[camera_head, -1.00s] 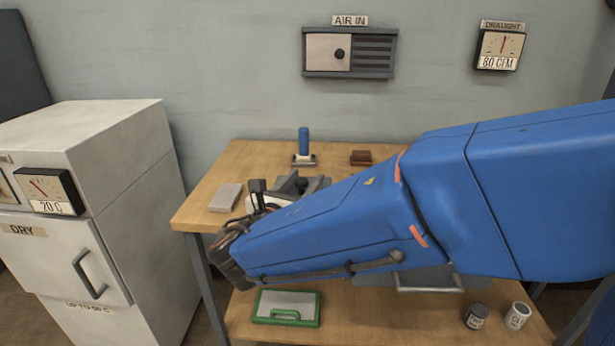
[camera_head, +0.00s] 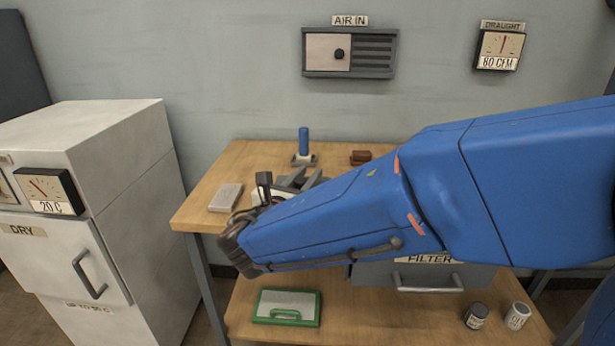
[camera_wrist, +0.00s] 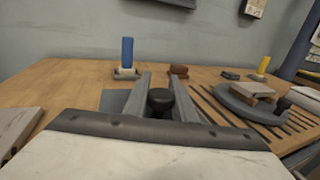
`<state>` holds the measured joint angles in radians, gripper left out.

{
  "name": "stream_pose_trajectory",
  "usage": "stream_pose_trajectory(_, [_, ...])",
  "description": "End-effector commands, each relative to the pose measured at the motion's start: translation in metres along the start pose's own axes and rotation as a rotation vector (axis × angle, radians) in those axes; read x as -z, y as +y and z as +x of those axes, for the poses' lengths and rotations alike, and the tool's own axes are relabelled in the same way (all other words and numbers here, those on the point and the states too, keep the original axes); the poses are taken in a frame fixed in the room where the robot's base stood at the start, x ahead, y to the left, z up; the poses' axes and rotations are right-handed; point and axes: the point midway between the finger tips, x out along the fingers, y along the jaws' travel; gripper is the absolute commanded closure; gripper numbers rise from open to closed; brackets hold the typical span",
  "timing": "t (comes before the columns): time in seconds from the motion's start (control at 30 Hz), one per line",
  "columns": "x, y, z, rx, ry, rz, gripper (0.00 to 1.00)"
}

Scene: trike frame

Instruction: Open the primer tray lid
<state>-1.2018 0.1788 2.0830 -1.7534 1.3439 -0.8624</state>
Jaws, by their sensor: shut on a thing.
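In the wrist view, my gripper (camera_wrist: 161,98) has its two grey fingers on either side of a dark round knob (camera_wrist: 160,103) and is shut on it. A flat grey surface (camera_wrist: 113,102) shows beside the left finger; I cannot tell whether it is the primer tray or its lid. In the head view, my gripper (camera_head: 290,183) is over the left part of the bench, largely hidden by my blue arm. No tray label is readable, and the lid's angle cannot be told.
A blue-handled tool (camera_head: 304,143), a brown block (camera_head: 361,157) and a pale block (camera_head: 226,197) stand on the bench (camera_head: 200,205). A white cabinet (camera_head: 140,190) stands left. A round grey plate (camera_wrist: 240,103) is right.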

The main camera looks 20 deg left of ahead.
Motion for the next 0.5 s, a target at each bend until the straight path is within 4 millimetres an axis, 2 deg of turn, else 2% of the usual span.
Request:
stream_pose_trajectory(0.27, [-0.006, 0.0, 0.001, 0.0, 0.094, -0.026, 1.0])
stream_pose_trajectory(0.5, [-0.015, 0.002, 0.005, 0.0, 0.276, -0.083, 1.0])
